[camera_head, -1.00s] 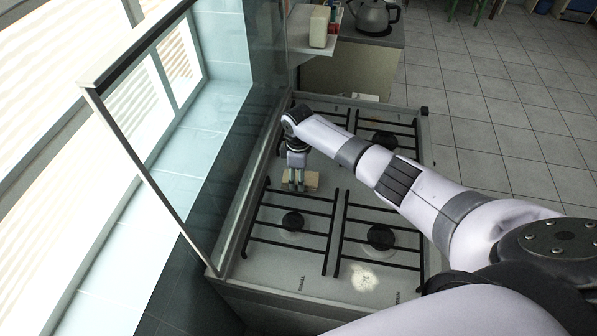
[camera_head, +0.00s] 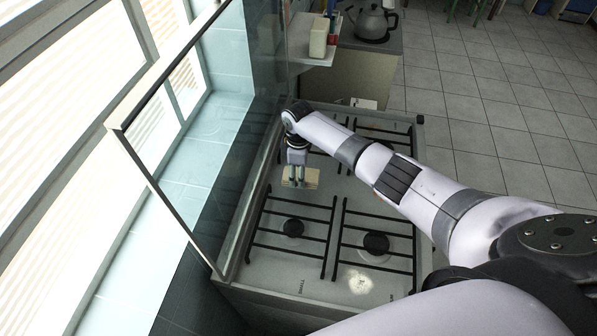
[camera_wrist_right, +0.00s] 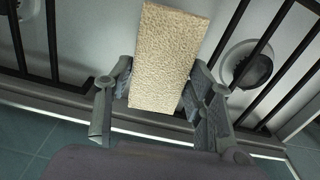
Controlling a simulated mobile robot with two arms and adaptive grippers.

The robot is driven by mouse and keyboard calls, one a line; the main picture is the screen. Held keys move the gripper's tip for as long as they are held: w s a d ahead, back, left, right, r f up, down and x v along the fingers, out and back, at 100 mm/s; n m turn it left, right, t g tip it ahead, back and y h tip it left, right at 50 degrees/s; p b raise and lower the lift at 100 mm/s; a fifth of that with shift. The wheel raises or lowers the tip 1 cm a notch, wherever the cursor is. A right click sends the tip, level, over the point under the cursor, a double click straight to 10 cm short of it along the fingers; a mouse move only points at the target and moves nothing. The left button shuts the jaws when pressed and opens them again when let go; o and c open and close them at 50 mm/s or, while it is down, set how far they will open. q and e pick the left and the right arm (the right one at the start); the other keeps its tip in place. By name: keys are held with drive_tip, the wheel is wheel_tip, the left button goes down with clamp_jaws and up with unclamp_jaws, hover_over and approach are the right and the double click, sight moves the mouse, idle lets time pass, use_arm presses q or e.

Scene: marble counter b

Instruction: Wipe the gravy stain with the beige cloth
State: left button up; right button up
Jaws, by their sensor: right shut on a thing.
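The beige cloth (camera_head: 306,178) is a pale, textured rectangular block. My right gripper (camera_head: 296,176) is shut on it, pointing down over the left side of the stove (camera_head: 270,266), between the near and far burner grates. In the right wrist view the cloth (camera_wrist_right: 166,60) sticks out past the two fingers of the right gripper (camera_wrist_right: 155,90), above a white surface and dark grate bars. I cannot tell whether the cloth touches the stove top. I cannot make out the gravy stain; the gripper, cloth or arm may hide it. My left gripper is not in view.
Near burners (camera_head: 293,228) have raised black grates (camera_head: 336,245). A glass panel (camera_head: 200,150) rises along the stove's left edge. A shelf (camera_head: 318,52) and a kettle (camera_head: 371,22) stand beyond. A bright patch (camera_head: 359,281) lies at the front. Tiled floor (camera_head: 500,110) is right.

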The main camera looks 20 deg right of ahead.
drive_tip(key=shift+r, duration=0.1)
drive_tip(key=shift+r+p, duration=0.65)
drive_tip(key=shift+r, duration=0.75)
